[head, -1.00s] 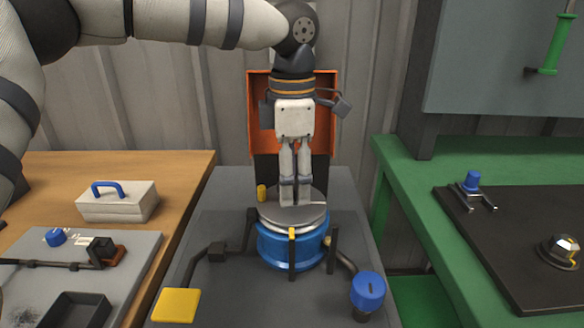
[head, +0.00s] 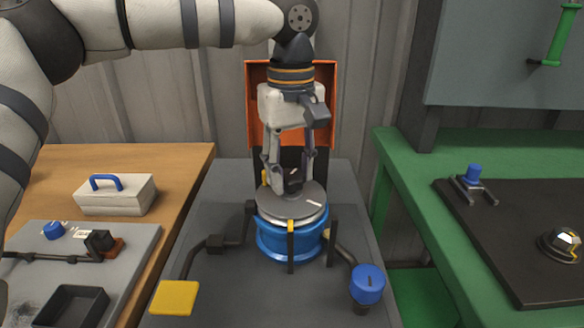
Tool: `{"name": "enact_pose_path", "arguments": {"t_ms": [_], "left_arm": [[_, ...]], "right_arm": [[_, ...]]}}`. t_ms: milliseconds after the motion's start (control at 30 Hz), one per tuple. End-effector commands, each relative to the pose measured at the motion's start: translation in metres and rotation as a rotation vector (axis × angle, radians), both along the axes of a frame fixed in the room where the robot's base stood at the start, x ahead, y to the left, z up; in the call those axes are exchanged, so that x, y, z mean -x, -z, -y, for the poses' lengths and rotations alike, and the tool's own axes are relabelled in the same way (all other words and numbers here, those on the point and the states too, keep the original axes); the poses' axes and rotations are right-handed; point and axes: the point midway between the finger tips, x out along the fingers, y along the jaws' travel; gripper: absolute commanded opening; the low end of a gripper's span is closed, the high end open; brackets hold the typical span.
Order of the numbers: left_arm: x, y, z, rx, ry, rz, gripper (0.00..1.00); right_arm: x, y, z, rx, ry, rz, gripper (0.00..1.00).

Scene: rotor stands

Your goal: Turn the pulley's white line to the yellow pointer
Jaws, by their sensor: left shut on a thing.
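The pulley (head: 283,205) is a silver-grey disc on top of a blue drum (head: 275,240). Its short white line (head: 314,203) lies on the right part of the disc's top. The yellow pointer (head: 291,225) tops a dark post at the disc's front edge; the white line is behind and to the right of it, apart from it. My left gripper (head: 290,188) points straight down over the disc, its fingers shut on the dark hub (head: 295,178) at the middle. The fingers partly hide the hub. My right gripper is not in view.
A second dark post (head: 332,243) stands right of the pointer. A blue knob (head: 367,283) and a yellow pad (head: 175,297) sit in front. An orange panel (head: 325,105) rises behind. Side benches hold a white box (head: 115,195) and a black plate (head: 500,240).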

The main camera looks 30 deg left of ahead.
Motion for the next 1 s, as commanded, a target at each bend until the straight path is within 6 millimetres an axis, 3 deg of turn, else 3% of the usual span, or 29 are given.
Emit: {"name": "enact_pose_path", "arguments": {"t_ms": [133,467,700,800,1000], "left_arm": [[-0.0008,0.0006,-0.0004,-0.001,0.239,0.001,0.22],[-0.0009,0.0005,-0.0005,0.0,0.342,0.002,0.22],[-0.0011,0.0012,-0.0001,0.001,0.899,0.001,0.22],[-0.001,0.0005,-0.0003,-0.001,1.045,0.002,0.22],[-0.0009,-0.0007,-0.0004,-0.002,1.09,0.004,0.22]], "right_arm": [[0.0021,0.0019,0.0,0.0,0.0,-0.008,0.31],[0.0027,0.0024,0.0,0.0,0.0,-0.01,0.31],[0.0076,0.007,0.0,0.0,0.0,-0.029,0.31],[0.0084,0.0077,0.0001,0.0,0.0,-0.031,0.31],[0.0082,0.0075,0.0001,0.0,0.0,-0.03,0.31]]}}
